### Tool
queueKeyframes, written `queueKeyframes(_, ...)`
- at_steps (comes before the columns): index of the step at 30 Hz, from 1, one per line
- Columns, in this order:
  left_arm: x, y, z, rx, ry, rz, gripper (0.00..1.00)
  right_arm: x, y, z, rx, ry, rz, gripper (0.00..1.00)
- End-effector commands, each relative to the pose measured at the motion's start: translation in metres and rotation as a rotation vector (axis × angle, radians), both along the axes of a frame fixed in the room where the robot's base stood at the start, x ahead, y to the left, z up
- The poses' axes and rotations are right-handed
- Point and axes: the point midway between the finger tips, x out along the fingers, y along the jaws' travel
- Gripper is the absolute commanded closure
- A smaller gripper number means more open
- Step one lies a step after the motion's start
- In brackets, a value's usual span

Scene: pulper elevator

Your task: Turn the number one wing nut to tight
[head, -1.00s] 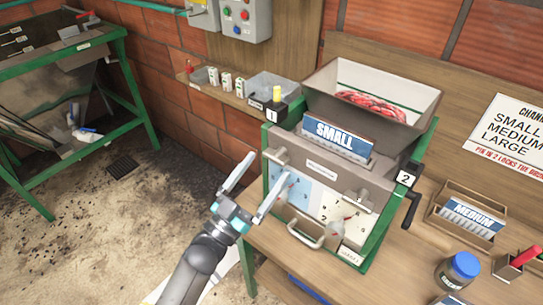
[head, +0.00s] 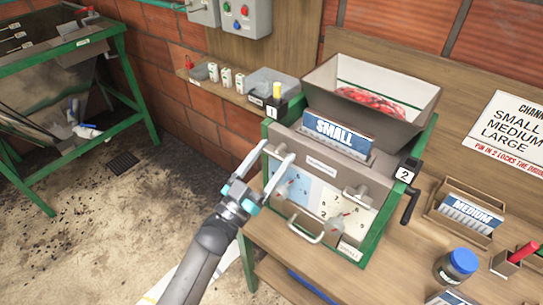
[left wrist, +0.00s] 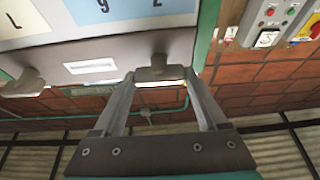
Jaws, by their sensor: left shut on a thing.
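The number one wing nut (head: 278,151) is a grey knob at the upper left of the machine's front plate, under the black tag marked 1 (head: 275,112). My left gripper (head: 276,153) reaches it from the lower left, one finger on each side. In the left wrist view the wing nut (left wrist: 160,73) sits between my left fingertips (left wrist: 160,80), which are shut on it; its bar lies about level there. The other wing nut (head: 357,195) is at the right of the front plate, and it also shows in the left wrist view (left wrist: 22,84). My right gripper is out of view.
The front plate has a pull handle (head: 305,231) and dials below the nuts. A crank (head: 409,205) sticks out at the right. The hopper (head: 410,110) rises behind. A blue-lidded jar (head: 457,266) and a wooden MEDIUM holder (head: 432,212) stand on the bench at right.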

Motion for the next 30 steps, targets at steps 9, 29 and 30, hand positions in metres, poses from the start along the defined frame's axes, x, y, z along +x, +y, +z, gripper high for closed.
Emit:
queueKeyframes(9, -0.0003, 0.0001, -0.0002, 0.0, 0.0, -0.001, 0.8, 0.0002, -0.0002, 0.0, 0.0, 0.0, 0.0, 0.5)
queueKeyframes(29, -0.0002, 0.0009, -0.0013, 0.229, -0.154, -0.003, 0.81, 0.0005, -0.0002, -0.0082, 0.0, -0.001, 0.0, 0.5)
queueKeyframes(30, -0.0003, 0.0009, -0.0014, 0.261, -0.175, -0.003, 0.81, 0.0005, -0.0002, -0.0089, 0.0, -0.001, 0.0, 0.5)
